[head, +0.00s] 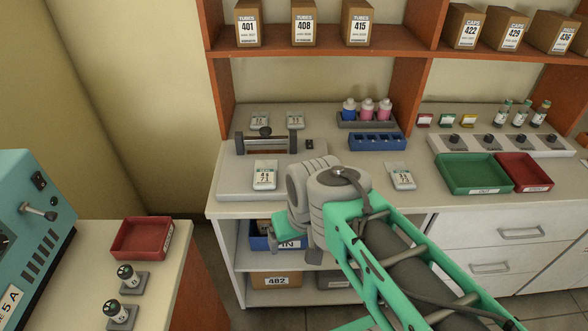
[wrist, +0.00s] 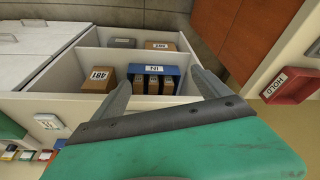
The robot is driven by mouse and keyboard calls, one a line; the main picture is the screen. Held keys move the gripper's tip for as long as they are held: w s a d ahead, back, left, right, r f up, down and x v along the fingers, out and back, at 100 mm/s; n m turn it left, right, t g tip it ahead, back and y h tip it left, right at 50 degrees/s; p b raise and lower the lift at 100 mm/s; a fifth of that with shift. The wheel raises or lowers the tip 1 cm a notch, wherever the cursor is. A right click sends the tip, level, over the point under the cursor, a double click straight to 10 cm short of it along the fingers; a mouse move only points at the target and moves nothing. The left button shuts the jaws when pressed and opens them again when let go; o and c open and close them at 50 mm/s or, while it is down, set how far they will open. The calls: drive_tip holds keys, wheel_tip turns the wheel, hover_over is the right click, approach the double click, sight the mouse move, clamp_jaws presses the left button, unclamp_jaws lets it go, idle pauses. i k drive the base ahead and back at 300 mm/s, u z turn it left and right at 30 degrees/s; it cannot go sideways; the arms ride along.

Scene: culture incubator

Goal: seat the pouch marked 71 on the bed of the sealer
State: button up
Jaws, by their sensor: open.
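The sealer (head: 265,143) stands on the left of the counter, a dark bar between posts over a pale grey base. One white pouch (head: 265,174) is at the front of its base; its label is small, the lower line looks like 71. Another pouch (head: 401,177) lies farther right on the counter, its number not surely readable; a pouch shows at the left in the wrist view (wrist: 48,122). Two more pouches (head: 260,120) (head: 295,120) lie behind the sealer. My gripper (wrist: 160,80) is open and empty, in front of the counter's lower shelves. Its fingers are hidden in the head view.
A blue rack (head: 377,142) and a bottle holder (head: 368,124) stand behind my arm. Green (head: 470,188) and red (head: 536,184) trays are at right. Open shelves below hold a blue bin (wrist: 172,72) and boxes. A side table with a red tray (head: 145,240) is at left.

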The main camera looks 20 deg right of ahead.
sight(266, 171)
drive_tip(key=u, duration=2.4)
drive_tip(key=k, duration=0.6)
drive_tip(key=u, duration=0.3)
